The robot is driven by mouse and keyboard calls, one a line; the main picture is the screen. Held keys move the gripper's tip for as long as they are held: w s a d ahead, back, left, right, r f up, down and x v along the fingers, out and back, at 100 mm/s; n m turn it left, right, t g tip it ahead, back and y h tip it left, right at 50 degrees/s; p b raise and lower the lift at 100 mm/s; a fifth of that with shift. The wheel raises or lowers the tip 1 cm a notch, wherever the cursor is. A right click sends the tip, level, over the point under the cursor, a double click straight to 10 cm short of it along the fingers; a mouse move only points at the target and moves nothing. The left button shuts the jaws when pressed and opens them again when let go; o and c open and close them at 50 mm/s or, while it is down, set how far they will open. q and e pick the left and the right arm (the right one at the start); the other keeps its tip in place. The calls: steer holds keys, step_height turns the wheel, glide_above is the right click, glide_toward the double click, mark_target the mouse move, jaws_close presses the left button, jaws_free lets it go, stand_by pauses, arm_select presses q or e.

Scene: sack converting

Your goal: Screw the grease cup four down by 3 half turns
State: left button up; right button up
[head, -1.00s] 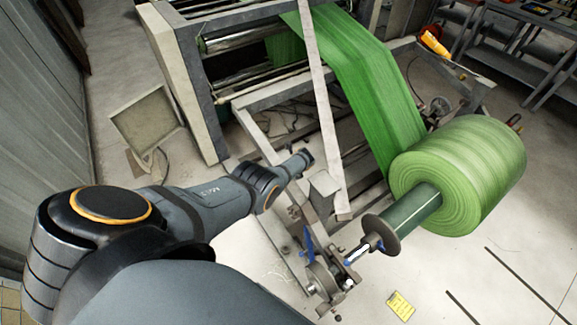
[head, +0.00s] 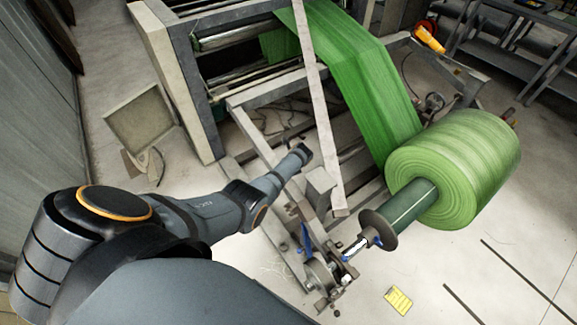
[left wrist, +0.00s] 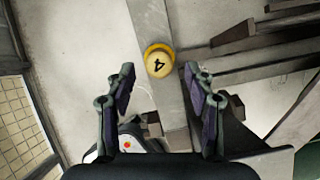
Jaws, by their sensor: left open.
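Grease cup four (left wrist: 158,62) shows in the left wrist view as a round yellow cap with a black 4 on its pale top. It sits on a grey metal beam (left wrist: 150,22). My left gripper (left wrist: 159,76) is open and empty, with one finger to each side of the cup in the picture. The cup appears just beyond the fingertips, with gaps on both sides and no visible contact. In the head view my left arm reaches in over the machine's frame, and I cannot make out the cup there. My right gripper is not in view.
A large green roll (head: 455,170) on a shaft stands right of my arm, with a green web (head: 350,75) running up to the machine. A diagonal grey bar (head: 322,110) rises beside my arm's end. A yellow card (head: 398,300) lies on the open floor.

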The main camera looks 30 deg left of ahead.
arm_select(q)
steer(key=v, duration=0.5)
steer(key=shift+s+d+r, duration=0.1)
steer(key=shift+r, duration=0.15)
